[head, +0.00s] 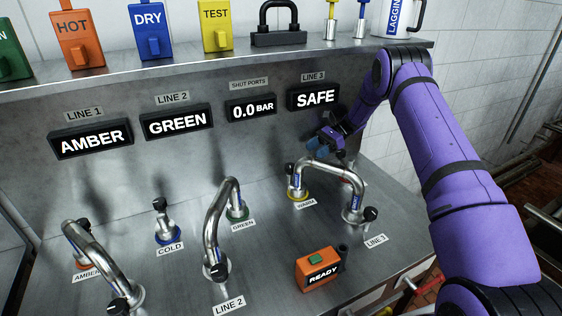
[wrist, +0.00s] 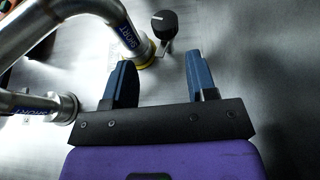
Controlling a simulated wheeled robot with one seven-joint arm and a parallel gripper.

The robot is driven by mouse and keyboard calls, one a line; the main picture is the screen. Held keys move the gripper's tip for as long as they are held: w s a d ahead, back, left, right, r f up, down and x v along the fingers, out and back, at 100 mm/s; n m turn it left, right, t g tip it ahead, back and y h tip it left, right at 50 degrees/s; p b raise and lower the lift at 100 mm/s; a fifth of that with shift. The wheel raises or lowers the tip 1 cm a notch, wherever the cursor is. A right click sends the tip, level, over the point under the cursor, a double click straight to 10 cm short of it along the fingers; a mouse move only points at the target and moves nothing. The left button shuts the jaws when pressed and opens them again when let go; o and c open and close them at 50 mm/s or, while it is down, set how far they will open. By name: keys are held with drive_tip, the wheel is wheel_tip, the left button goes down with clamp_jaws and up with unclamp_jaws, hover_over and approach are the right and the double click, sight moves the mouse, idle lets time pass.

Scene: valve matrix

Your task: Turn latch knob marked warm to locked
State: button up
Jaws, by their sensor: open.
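The warm port has a yellow collar (head: 298,195) and a WARM label (head: 306,204) on the grey bench. Its black latch knob (head: 290,168) stands beside the end of a curved metal pipe. In the wrist view the knob (wrist: 164,24) has a white mark on top and lies beyond my fingertips, roughly between their lines. My gripper (wrist: 158,62) is open, its blue fingers apart with nothing between them. In the head view my gripper (head: 318,146) is above and behind the warm port, near the back panel. I cannot tell the knob's exact turn position.
The curved pipe (head: 340,172) runs from the warm port to a front port, close left of my fingers in the wrist view (wrist: 62,50). Other pipes and a cold port (head: 168,234) stand left. An orange READY box (head: 319,268) sits in front. Displays (head: 313,95) line the back panel.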

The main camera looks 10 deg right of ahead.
sight(290, 165)
drive_tip(key=x, duration=1.1)
drive_tip(key=shift+w+a+r, duration=0.1)
drive_tip(key=shift+w+a, duration=0.05)
drive_tip(key=shift+w, duration=0.1)
drive_tip(key=c, duration=0.6)
drive_tip(key=shift+m+t, duration=1.5)
drive_tip(key=shift+t, duration=0.2)
drive_tip(key=shift+c, duration=0.2)
drive_tip(key=o, duration=0.6)
drive_tip(key=shift+o, duration=0.2)
